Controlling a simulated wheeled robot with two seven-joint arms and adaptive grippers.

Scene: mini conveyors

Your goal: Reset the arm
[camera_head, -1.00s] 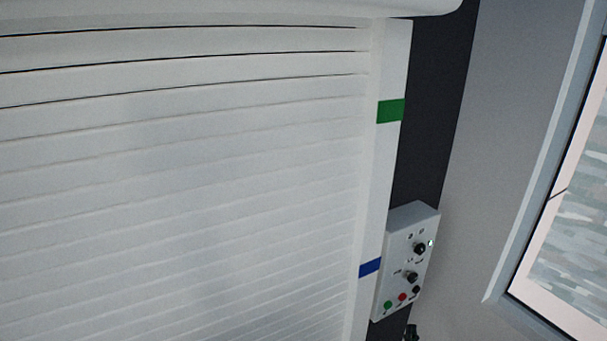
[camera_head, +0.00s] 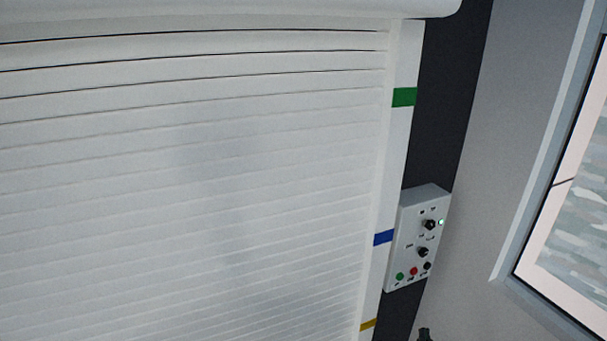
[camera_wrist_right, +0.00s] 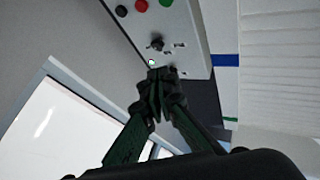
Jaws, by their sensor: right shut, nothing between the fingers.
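My right gripper (camera_wrist_right: 160,74) is shut and empty in the right wrist view, its dark fingertips together. They appear over the lower edge of a grey control box (camera_wrist_right: 181,33), close to its small lit green lamp (camera_wrist_right: 152,62); whether they touch it I cannot tell. In the head view only a small dark tip of the right gripper (camera_head: 425,334) shows at the bottom edge, below the control box (camera_head: 417,238) and apart from it. My left gripper is in neither view.
A white slatted roller shutter (camera_head: 190,180) fills the left of the head view. Its side rail carries a green mark (camera_head: 404,97), a blue mark (camera_head: 383,238) and a yellow mark (camera_head: 368,324). A framed window (camera_head: 575,220) is at the right.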

